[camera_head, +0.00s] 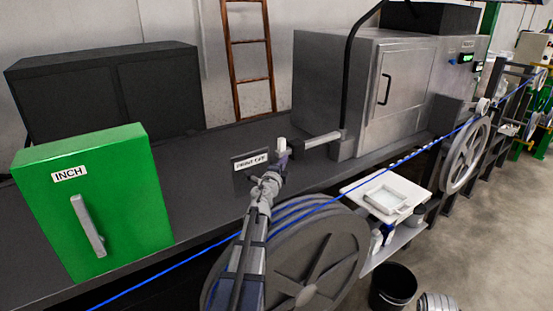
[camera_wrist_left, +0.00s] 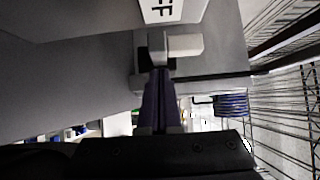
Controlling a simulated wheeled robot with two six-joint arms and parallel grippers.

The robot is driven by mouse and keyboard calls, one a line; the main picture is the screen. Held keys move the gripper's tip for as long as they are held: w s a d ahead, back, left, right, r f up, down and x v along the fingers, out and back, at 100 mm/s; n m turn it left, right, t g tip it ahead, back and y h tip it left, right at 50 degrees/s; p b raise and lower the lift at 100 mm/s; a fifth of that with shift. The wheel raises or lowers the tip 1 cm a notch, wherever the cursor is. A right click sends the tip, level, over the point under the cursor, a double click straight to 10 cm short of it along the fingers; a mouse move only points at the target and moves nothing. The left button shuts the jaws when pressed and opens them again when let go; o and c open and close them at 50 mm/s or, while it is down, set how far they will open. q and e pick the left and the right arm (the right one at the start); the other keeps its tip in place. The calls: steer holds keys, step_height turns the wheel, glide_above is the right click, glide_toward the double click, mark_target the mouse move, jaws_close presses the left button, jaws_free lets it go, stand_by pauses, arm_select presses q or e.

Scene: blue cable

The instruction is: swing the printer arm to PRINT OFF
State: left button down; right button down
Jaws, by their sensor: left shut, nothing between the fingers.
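The printer arm (camera_head: 318,141) is a grey bar reaching left from the grey machine. A pale block (camera_head: 281,145) stands at its left end, just beyond my left gripper's fingertips. The PRINT OFF sign (camera_head: 250,161) is a white label on a dark plate, just left of the gripper. My left gripper (camera_head: 279,162) is shut and empty. In the left wrist view its fingers (camera_wrist_left: 160,78) point at the pale block (camera_wrist_left: 183,45), seeming to touch or nearly touch it. The end of the label, reading FF (camera_wrist_left: 165,8), shows above. My right gripper is out of view.
A green INCH box (camera_head: 135,205) with a grey handle stands at the left. A large cable wheel (camera_head: 335,225) is below my left arm, with the blue cable (camera_head: 175,265) running across. A white tray (camera_head: 425,186) lies right. The dark bench top (camera_head: 200,165) is clear left of the sign.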

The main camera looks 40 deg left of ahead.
arm_select(q)
steer(key=s+a, duration=0.1)
steer(key=s, duration=0.2)
steer(key=s+a, duration=0.3)
steer(key=s, duration=0.2)
steer(key=shift+s+a+r, duration=0.15)
steer(key=shift+s+a, duration=0.05)
steer(key=shift+s, duration=0.1)
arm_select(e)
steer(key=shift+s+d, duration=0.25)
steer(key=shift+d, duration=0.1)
